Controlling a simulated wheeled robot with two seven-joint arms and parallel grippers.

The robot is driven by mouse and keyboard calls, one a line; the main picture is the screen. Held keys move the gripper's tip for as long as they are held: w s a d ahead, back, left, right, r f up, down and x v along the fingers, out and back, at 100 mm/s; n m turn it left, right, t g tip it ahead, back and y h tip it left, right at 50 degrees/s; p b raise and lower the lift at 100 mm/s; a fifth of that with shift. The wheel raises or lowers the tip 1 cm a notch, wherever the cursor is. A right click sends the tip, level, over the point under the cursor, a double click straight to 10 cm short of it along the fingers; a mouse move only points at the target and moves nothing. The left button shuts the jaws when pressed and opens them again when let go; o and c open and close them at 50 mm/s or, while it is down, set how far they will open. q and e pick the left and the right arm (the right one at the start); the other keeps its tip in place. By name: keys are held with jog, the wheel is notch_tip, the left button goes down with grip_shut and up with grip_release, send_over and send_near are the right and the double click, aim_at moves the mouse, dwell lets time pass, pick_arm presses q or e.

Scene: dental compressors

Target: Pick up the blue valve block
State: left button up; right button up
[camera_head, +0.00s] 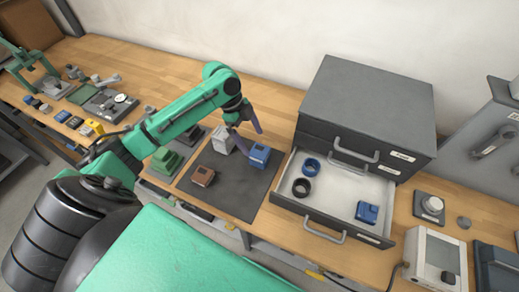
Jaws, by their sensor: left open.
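A blue block (259,155) with a pale mark on its side sits on the dark grey mat (232,196). A second blue block (367,212) lies in the open drawer (330,205). I cannot tell for sure which one is the valve block. My left gripper (249,139) is open, its two purple-grey fingers spread and pointing down. It is just above and behind the blue block on the mat, close to it. I cannot tell whether a finger touches it. My right gripper is not in view.
On the mat also stand a brown block (203,176) and a light grey block (222,139). A green block (165,160) is to the left. The grey drawer cabinet (365,100) stands to the right. Its open drawer also holds a blue ring (311,167) and a black ring (301,187).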

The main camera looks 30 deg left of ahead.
aim_at(259, 150)
pick_arm(q)
jog(key=x, duration=0.2)
jog(key=p+x, duration=0.2)
jog(key=x, duration=0.1)
jog(key=shift+w+f, duration=0.35)
jog(key=shift+s+d+f, duration=0.1)
jog(key=shift+f, duration=0.1)
jog(key=shift+c, duration=0.9)
jog(key=c, duration=1.4)
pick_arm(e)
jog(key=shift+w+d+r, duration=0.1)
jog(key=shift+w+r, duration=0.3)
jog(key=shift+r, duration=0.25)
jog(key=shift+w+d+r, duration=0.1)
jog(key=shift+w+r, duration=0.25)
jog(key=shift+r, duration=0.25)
pick_arm(q)
jog(key=shift+r, duration=0.15)
